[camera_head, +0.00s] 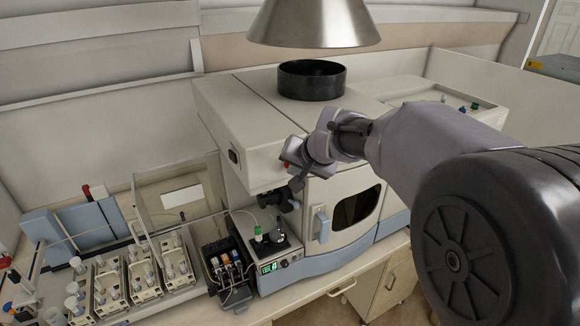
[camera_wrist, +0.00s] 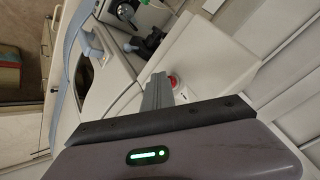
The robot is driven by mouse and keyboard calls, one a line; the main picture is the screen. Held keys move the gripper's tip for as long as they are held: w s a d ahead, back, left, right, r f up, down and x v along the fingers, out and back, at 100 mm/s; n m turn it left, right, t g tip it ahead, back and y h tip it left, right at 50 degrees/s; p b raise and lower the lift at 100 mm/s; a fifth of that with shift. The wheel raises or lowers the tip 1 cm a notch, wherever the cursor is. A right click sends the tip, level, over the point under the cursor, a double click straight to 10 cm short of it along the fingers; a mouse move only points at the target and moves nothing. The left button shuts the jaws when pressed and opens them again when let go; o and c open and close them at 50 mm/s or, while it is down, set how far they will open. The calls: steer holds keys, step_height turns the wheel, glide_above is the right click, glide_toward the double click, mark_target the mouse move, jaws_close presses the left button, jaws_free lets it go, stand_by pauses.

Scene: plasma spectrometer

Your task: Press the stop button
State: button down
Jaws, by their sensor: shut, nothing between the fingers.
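The stop button, a small round red button (camera_wrist: 173,82), is on the pale front of the spectrometer (camera_wrist: 218,58) in the wrist view. My gripper (camera_wrist: 158,78) has its grey fingers together, with nothing between them. Their tips appear right beside the button, to its left in that view, and partly overlap it. Whether they touch it cannot be told. In the head view my gripper (camera_head: 297,183) is in front of the upper front of the spectrometer (camera_head: 232,112), where my wrist hides most of the button's surroundings.
A metal hood (camera_head: 315,22) hangs above a black round vent (camera_head: 312,80) on the machine's top. A door with a dark window (camera_head: 355,208) is below my gripper. A pump unit (camera_head: 226,262) and sample racks (camera_head: 110,285) stand at the left.

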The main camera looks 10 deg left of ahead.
steer(key=shift+d, duration=0.1)
steer(key=shift+s+d+b, duration=0.4)
steer(key=shift+s+b, duration=0.3)
steer(key=shift+f, duration=0.1)
steer(key=s+d+b, duration=0.2)
steer(key=s+b, duration=0.1)
steer(key=s, duration=0.1)
steer(key=shift+s+d, duration=0.1)
steer(key=shift+d, duration=0.3)
